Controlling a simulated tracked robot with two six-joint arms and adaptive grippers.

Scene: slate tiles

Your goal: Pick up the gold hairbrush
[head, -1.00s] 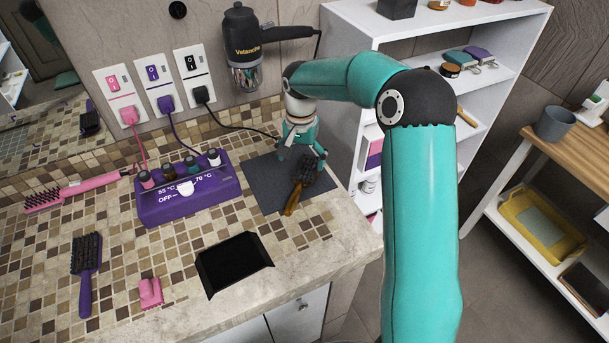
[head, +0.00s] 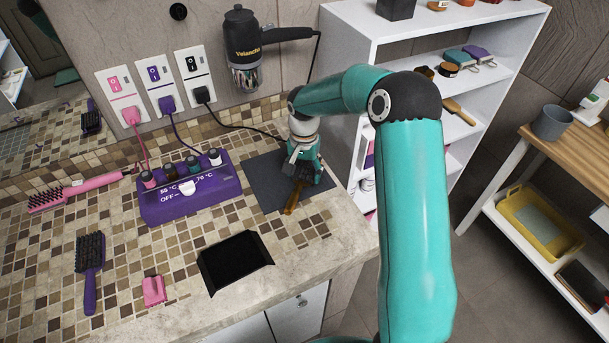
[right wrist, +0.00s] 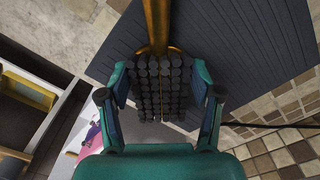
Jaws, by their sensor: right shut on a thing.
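The gold hairbrush (head: 291,205) lies on the dark grey mat (head: 262,178) on the tiled counter. In the head view its gold handle points toward the counter's front, and most of its head is hidden under my gripper. In the right wrist view the brush's dark bristles (right wrist: 162,88) face the camera, with the gold handle (right wrist: 156,22) running up the picture. My right gripper (head: 305,182) is over the brush head; in the right wrist view its fingers (right wrist: 161,88) are on both sides of the bristles, shut on the brush. My left gripper is not in view.
A purple heater box (head: 190,195) with several small bottles stands left of the mat. A black tray (head: 235,262), a pink clip (head: 153,290) and a purple brush (head: 90,270) lie nearer the front and left. A white shelf (head: 352,60) rises close on the right.

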